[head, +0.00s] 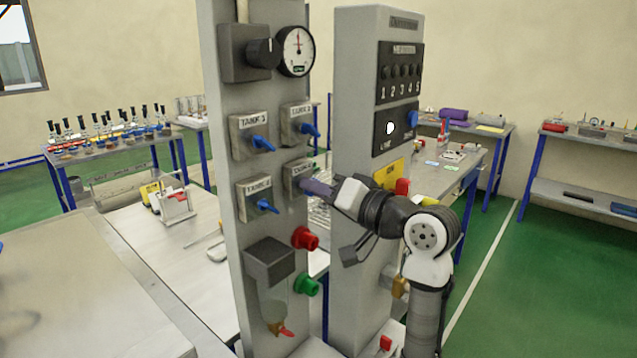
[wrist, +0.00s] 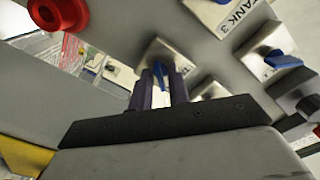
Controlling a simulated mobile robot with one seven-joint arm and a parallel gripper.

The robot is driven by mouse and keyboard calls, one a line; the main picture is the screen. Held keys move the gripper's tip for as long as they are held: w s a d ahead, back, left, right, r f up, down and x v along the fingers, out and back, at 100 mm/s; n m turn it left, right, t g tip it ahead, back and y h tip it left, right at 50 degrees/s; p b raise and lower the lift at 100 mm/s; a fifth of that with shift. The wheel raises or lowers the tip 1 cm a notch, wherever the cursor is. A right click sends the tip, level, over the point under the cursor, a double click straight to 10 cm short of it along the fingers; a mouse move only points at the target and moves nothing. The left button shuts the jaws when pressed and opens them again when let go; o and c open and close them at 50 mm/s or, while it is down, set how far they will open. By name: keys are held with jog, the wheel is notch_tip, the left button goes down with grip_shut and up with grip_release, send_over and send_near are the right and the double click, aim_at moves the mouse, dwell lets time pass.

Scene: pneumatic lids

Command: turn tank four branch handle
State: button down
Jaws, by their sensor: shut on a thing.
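A grey column in the head view carries several blue branch handles on square plates. My gripper (head: 318,188) reaches in from the right to the lower right plate (head: 295,178), whose label is partly covered and too blurred to read surely. In the wrist view my fingers (wrist: 161,92) are on either side of the blue branch handle (wrist: 159,70) and shut on it. The handle is largely hidden by the fingers in the head view. The other blue handles are the lower left (head: 267,206), upper left (head: 263,143) and upper right (head: 311,130).
A red knob (head: 306,238) and a green knob (head: 307,285) stick out below the gripped handle. A gauge (head: 297,51) is above. A second grey column (head: 358,95) stands close behind to the right. A TANK 3 label (wrist: 238,12) shows in the wrist view.

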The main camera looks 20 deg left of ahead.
jog(key=shift+m, duration=0.5)
jog(key=c, duration=1.6)
grip_release()
jog(key=b+v, duration=0.4)
jog(key=v, duration=0.9)
jog(key=shift+d, duration=0.4)
jog(key=shift+s, duration=0.1)
